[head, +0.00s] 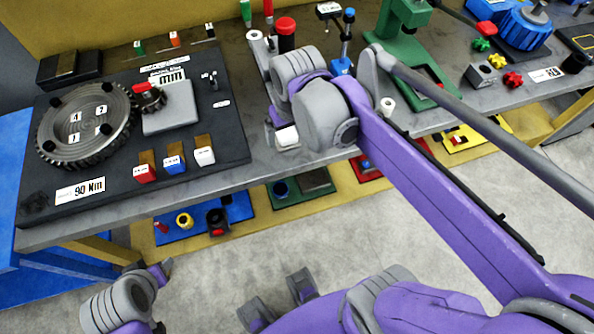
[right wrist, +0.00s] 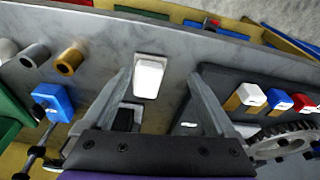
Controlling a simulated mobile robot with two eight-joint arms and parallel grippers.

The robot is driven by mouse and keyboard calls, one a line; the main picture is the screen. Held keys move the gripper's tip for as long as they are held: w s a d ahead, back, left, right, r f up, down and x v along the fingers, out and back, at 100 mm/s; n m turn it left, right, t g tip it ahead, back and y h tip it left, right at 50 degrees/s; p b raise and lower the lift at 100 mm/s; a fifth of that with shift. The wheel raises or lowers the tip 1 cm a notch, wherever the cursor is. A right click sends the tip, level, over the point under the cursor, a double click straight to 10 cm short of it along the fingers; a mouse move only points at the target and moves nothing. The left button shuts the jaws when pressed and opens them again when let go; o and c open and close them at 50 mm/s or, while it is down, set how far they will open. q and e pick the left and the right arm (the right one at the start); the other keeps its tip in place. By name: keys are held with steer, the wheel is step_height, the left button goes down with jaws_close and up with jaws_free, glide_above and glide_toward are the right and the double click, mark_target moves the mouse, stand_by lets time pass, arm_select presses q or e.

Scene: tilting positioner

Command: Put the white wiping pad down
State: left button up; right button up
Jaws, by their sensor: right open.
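The white wiping pad (head: 287,136) shows at the front edge of the grey bench, just right of the dark board and partly hidden by my right gripper. In the right wrist view the pad (right wrist: 149,78) lies on the bench between the open fingers, with a gap on each side. My right gripper (right wrist: 160,82) is open and empty; in the head view its fingers (head: 275,120) are mostly hidden behind my wrist. Part of my left arm shows at the lower left of the head view, but its jaws are not clear.
The dark board (head: 110,200) holds a large gear (head: 85,125), a grey plate (head: 170,106) and red, blue and white blocks. A red-capped cylinder (head: 286,35), a blue-based stand (head: 342,66) and a green press (head: 405,50) stand behind and right. Coloured trays lie below the bench.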

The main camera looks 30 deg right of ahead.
steer(key=s+a+f+n+t, duration=0.1)
steer(key=s+a+f+t, duration=0.1)
steer(key=s+f, duration=0.6)
steer(key=shift+s+a+f+t, duration=0.25)
steer(key=shift+s+a+t, duration=0.15)
steer(key=shift+s+a, duration=0.25)
steer(key=r+p, duration=0.2)
steer(key=r, duration=0.1)
steer(key=shift+w+d, duration=0.1)
steer(key=shift+w, duration=0.25)
